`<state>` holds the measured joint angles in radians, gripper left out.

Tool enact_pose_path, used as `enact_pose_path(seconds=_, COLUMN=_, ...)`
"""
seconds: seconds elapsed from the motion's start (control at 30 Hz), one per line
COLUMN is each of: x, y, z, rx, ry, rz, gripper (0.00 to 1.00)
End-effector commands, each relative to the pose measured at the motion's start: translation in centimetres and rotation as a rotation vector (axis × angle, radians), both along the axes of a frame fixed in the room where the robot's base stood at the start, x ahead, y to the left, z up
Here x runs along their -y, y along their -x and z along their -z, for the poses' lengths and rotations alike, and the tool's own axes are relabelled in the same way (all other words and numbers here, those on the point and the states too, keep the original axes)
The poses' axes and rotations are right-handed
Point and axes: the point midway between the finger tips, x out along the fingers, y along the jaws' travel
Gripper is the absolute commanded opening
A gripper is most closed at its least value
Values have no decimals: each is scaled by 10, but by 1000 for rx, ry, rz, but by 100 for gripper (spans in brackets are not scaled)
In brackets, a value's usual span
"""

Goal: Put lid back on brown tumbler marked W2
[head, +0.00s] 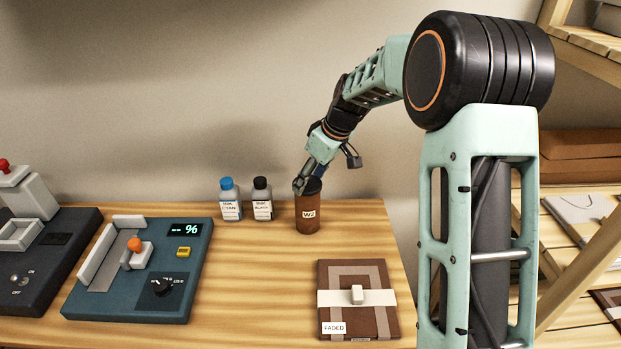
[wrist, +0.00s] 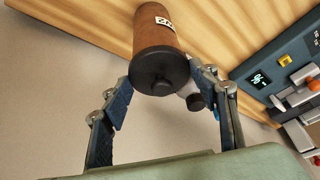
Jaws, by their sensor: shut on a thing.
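The brown tumbler (head: 309,214) with the W2 label stands upright on the wooden bench, near its right end. The black lid (head: 313,186) is at the tumbler's top; it also shows in the wrist view (wrist: 160,72), over the mouth of the tumbler (wrist: 157,32). I see no clear gap between lid and tumbler, but cannot tell if it is fully seated. My gripper (head: 303,184) is at the lid, with a finger on either side in the wrist view (wrist: 163,76), shut on it. The tumbler's inside is hidden.
Cyan (head: 230,200) and black (head: 262,200) ink bottles stand close left of the tumbler. A brown framed board labelled FADED (head: 330,275) lies in front. Shelves (head: 580,140) stand at right.

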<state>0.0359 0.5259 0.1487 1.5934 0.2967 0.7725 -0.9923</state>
Motion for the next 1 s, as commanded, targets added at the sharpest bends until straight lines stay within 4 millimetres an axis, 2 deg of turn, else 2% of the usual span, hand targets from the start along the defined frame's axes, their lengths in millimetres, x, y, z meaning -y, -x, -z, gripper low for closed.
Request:
enact_pose_path(seconds=0.47, x=0, y=0, z=0, rx=0, ry=0, rz=0, gripper=38)
enact_pose_path(seconds=0.5, x=0, y=0, z=0, rx=0, ry=0, rz=0, gripper=57)
enact_pose_path(seconds=0.67, x=0, y=0, z=0, rx=0, ry=0, rz=0, gripper=74)
enact_pose_path(seconds=0.87, x=0, y=0, z=0, rx=0, ry=0, rz=0, gripper=75)
enact_pose_path(seconds=1.0, x=0, y=0, z=0, rx=0, ry=0, rz=0, gripper=89)
